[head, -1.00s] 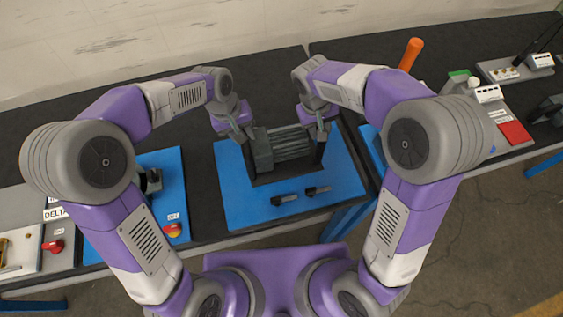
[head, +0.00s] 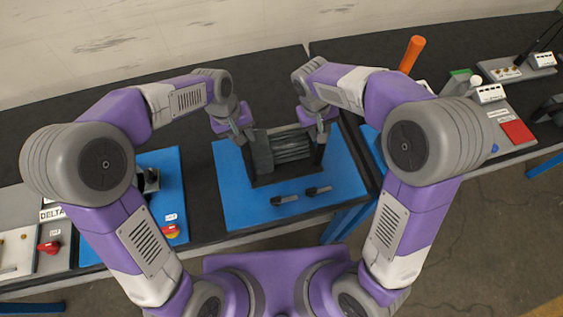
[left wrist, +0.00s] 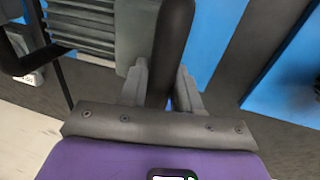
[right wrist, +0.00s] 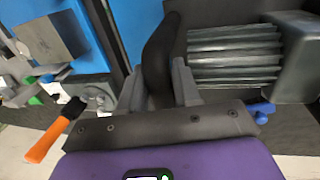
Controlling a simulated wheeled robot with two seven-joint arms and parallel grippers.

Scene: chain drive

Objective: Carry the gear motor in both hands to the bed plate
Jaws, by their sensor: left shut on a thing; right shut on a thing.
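The gear motor (head: 291,146), a grey ribbed body with a plain grey block at its left end, is held between my grippers over the blue panel (head: 240,210). My left gripper (head: 243,136) is shut on a black handle (left wrist: 176,35) at the motor's left end. My right gripper (head: 321,129) is shut on the other black handle (right wrist: 160,55) at the right end. The ribbed body also shows in the right wrist view (right wrist: 235,55). The motor looks about level. I cannot tell how high its underside is, nor pick out the bed plate with certainty.
Two small black-handled parts (head: 285,200) lie on the blue panel in front of the motor. Left is another blue panel with a red-and-yellow button (head: 171,231). Dark bench top behind the motor is clear.

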